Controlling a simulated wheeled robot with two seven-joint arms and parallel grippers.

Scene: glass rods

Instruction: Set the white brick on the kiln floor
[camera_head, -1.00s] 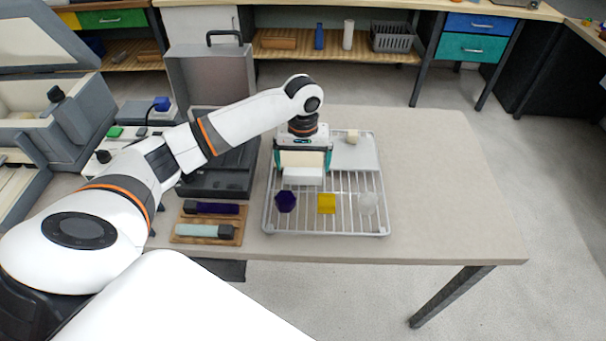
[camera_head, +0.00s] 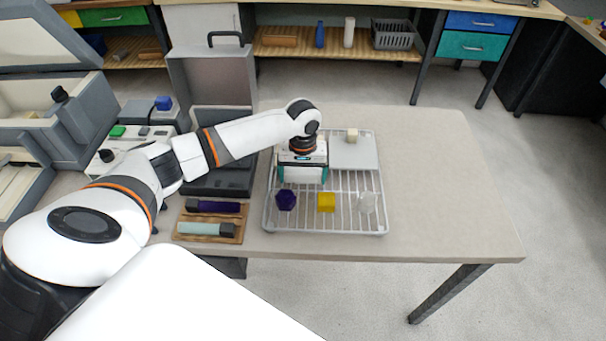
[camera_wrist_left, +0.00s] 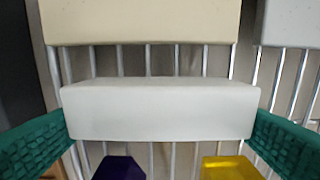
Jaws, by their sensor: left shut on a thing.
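My left gripper (camera_head: 303,175) is over the wire rack, pointing down, its teal fingers shut on the ends of the white brick (camera_head: 302,174). In the left wrist view the white brick (camera_wrist_left: 160,110) spans the gap between the fingers, with rack bars under it. I cannot tell whether it touches the bars. A cream brick (camera_wrist_left: 140,20) lies just behind it; in the head view my gripper hides that one. A grey open-lidded box with a pale inside (camera_head: 35,100), which looks like the kiln, stands at the far left. My right gripper is not in view.
The wire rack (camera_head: 267,215) also holds a purple hexagonal piece (camera_head: 286,200), a yellow block (camera_head: 326,202), a clear glass piece (camera_head: 367,202) and a grey plate (camera_head: 362,155) bearing a small cream block (camera_head: 352,134). Rods lie on a wooden holder (camera_head: 237,238). The table's right side is clear.

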